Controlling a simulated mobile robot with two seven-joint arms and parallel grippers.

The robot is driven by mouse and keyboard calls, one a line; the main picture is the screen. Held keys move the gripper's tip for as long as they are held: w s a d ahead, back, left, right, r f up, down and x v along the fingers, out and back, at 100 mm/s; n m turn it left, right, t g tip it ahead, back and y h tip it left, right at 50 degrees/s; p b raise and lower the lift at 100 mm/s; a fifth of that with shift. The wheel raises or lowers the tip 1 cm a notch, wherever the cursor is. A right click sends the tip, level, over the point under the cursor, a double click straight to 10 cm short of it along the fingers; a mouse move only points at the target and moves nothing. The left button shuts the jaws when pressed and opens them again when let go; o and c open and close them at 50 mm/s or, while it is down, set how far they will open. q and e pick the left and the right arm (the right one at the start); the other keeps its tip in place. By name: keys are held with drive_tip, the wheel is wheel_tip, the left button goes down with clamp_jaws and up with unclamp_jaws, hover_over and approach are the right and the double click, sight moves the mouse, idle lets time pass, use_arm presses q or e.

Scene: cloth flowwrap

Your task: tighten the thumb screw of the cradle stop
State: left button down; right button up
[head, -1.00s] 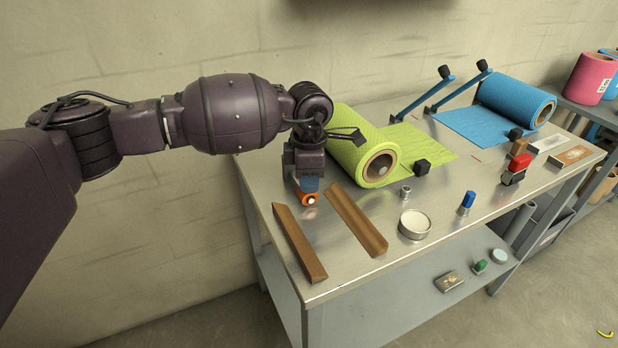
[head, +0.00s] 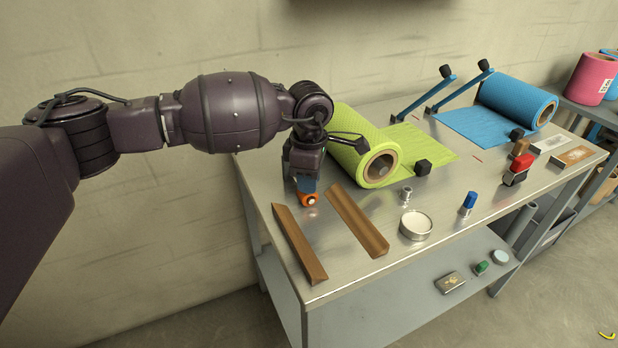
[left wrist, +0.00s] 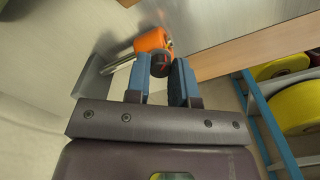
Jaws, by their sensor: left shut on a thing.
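The cradle stop is an orange block (head: 310,200) at the far end of two wooden cradle rails (head: 300,243) on the steel table. In the left wrist view the orange block (left wrist: 152,40) sits by metal rods. Its thumb screw (left wrist: 160,66), a small dark knob with a red mark, lies between the blue fingertips. My left gripper (head: 306,190) reaches down from above and is shut on the thumb screw; the fingers partly cover it. In the left wrist view my left gripper (left wrist: 163,75) fills the middle. My right gripper is out of view.
A green roll (head: 362,160) stands close right of my left gripper. A blue roll (head: 515,100) is at the back right. A round tin (head: 415,226), a blue-capped item (head: 469,203) and a red-handled stamp (head: 519,168) stand on the table. The wall (head: 150,240) is close on the left.

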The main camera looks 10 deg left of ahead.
use_arm(q)
drive_tip(key=c, duration=1)
unclamp_jaws()
drive_tip(key=shift+r+p, duration=0.65)
drive_tip(key=shift+r, duration=4.7)
